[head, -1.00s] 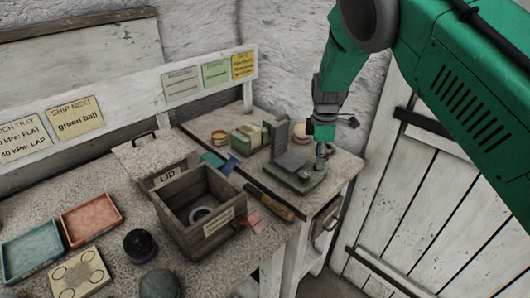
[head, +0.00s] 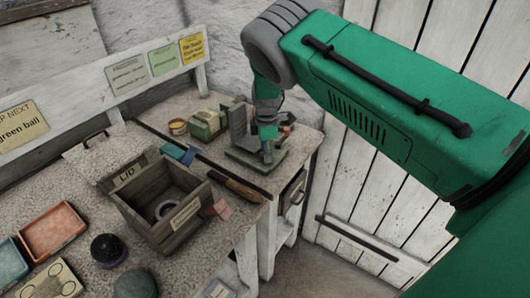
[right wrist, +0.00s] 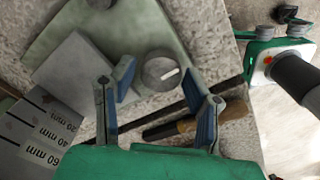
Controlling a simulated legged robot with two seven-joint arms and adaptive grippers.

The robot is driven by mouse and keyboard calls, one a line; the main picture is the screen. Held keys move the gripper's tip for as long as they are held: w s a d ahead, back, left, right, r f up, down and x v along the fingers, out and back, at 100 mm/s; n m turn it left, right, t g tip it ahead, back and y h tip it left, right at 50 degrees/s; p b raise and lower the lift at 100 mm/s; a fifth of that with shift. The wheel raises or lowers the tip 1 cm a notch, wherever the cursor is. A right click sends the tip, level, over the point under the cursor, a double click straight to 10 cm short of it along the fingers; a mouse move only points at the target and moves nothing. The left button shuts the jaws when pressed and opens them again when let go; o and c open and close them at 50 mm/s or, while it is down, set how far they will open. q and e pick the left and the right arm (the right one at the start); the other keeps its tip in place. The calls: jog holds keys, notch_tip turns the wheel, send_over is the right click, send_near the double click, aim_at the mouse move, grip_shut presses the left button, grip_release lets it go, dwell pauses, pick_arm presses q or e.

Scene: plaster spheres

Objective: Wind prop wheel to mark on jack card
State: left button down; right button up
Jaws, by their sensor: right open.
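The jack's green base (head: 240,156) sits at the far right end of the bench, with a grey upright plate (head: 238,125) on it. In the right wrist view the round grey wheel (right wrist: 161,70) has a white mark on its face, beside a grey block (right wrist: 75,70). A grey card (right wrist: 45,128) reads 20, 40 and 60 mm. My right gripper (right wrist: 165,95) is open, its blue-padded fingertips around the wheel's near side; contact cannot be told. In the head view it (head: 267,153) points down over the base. What looks like my left gripper (right wrist: 277,38) shows over the floor, its fingers unclear.
An open wooden box (head: 160,200) holds a pale ring. A wooden-handled tool (head: 243,189) lies between the box and the jack. Red tray (head: 53,230) and dark balls lie left.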

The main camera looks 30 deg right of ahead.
jog(key=shift+d+f, duration=0.3)
jog(key=shift+f, duration=0.3)
jog(key=shift+a+r, duration=0.1)
jog(key=shift+a, duration=0.15)
jog(key=shift+c, duration=0.5)
jog(key=shift+a, duration=0.2)
jog(key=c, duration=0.8)
jog(key=shift+o, duration=0.2)
pick_arm(q)
jog(key=shift+d, duration=0.1)
pick_arm(e)
jog(key=shift+w+d+m, duration=0.1)
jog(key=shift+d+m, duration=0.05)
jog(key=shift+m, duration=0.15)
